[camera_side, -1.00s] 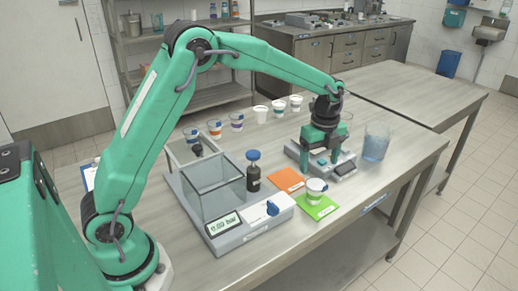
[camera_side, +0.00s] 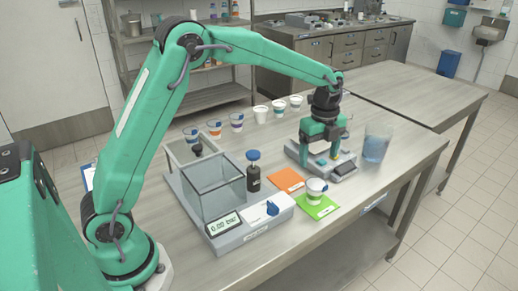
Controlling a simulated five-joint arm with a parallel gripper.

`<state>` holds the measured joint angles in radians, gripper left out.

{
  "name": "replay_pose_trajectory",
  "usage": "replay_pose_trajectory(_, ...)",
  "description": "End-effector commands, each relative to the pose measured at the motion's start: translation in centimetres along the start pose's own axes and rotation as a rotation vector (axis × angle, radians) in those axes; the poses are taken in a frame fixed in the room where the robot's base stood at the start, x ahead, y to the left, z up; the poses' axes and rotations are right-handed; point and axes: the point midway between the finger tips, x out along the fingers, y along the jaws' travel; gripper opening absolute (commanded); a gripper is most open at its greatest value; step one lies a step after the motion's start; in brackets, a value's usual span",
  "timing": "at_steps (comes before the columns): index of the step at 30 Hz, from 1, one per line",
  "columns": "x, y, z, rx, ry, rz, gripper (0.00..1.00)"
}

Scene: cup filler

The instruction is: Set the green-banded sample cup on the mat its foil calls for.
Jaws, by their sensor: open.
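A small white cup (camera_side: 316,188) with a greenish band stands upright on the green mat (camera_side: 322,211) near the table's front edge. Its top is pale; any mark on its foil is too small to read. An orange mat (camera_side: 287,180) lies bare just behind and to the left. My gripper (camera_side: 322,150) is open, its fingers spread and pointing down over a low grey device (camera_side: 341,170) behind the cup. It is apart from the cup, and I see nothing held between the fingers.
A grey unit (camera_side: 250,232) with a clear box and a display reading about 0.00 bar stands left. A dark bottle (camera_side: 253,178) stands behind it. A blue-tinted beaker (camera_side: 376,142) is at right. Several cups (camera_side: 236,122) line the back. The front right tabletop is clear.

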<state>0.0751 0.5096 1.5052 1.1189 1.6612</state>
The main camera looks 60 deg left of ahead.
Motion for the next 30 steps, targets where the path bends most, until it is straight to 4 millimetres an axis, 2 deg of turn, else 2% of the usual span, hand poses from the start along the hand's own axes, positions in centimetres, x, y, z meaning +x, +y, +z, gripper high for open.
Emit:
replay_pose_trajectory(8, -3.8, 2.9, 0.2, -0.199, 0.0, -0.061, 0.79)
replay_pose_trajectory(18, -8.8, 9.3, 0.3, -0.58, 0.029, -0.167, 0.79)
replay_pose_trajectory(30, -11.8, 17.4, 0.0, -1.025, 0.113, -0.285, 0.79)
